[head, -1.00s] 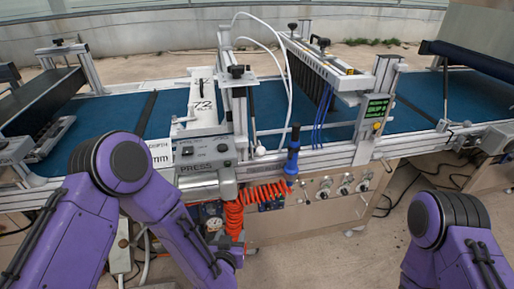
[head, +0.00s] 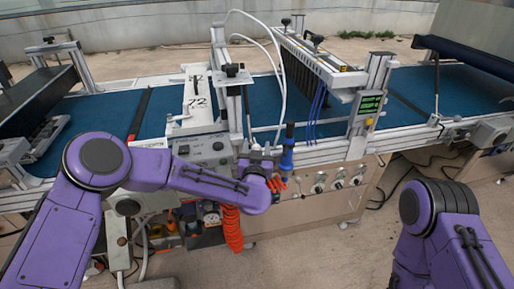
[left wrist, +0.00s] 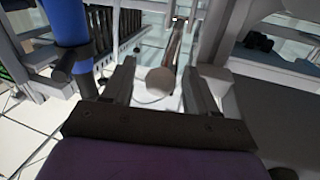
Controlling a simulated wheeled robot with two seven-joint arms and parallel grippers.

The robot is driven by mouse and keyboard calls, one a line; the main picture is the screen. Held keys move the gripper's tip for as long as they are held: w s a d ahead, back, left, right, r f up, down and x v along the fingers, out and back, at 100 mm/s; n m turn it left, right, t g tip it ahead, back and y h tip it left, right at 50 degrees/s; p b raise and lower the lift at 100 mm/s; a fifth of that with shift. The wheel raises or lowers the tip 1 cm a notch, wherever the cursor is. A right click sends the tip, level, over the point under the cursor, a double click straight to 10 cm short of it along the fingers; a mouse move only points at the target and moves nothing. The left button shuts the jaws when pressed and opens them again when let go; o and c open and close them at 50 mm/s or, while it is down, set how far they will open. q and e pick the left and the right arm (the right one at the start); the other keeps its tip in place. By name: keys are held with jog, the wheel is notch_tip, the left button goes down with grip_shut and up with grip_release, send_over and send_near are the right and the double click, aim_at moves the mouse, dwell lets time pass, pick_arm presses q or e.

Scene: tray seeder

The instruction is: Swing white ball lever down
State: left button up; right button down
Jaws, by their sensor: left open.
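The white ball lever shows in the left wrist view as a pale round knob (left wrist: 160,81) with its rod running away behind it. My left gripper (left wrist: 157,76) is open, with one finger on each side of the ball; I cannot tell whether either finger touches it. My right gripper is out of view.
The blue-handled tool (head: 287,148) stands close to the right of my left gripper, and shows at the left in the wrist view (left wrist: 67,24). The grey control box (head: 207,149) is at the left. A red coiled hose (head: 233,228) hangs below my forearm.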

pick_arm(q)
grip_shut()
jog(key=shift+r+p, duration=0.35)
jog(key=shift+p, duration=0.25)
jog(key=w+r+g+p, duration=0.1)
jog(key=g+p, duration=0.1)
jog(key=p, duration=0.3)
jog(key=w+r+n+g+p, duration=0.1)
jog(key=g+p, duration=0.1)
jog(key=p, duration=0.2)
jog(key=w+a+r+g+h+p, duration=0.1)
jog(key=g+p, duration=0.1)
jog(key=p, duration=0.3)
jog(key=shift+w+r+p, duration=0.3)
jog(key=shift+r, duration=0.1)
jog(key=shift+w+a+f+n+g+p, duration=0.15)
jog(key=shift+w+n+g+p, duration=0.2)
jog(key=shift+p, duration=0.35)
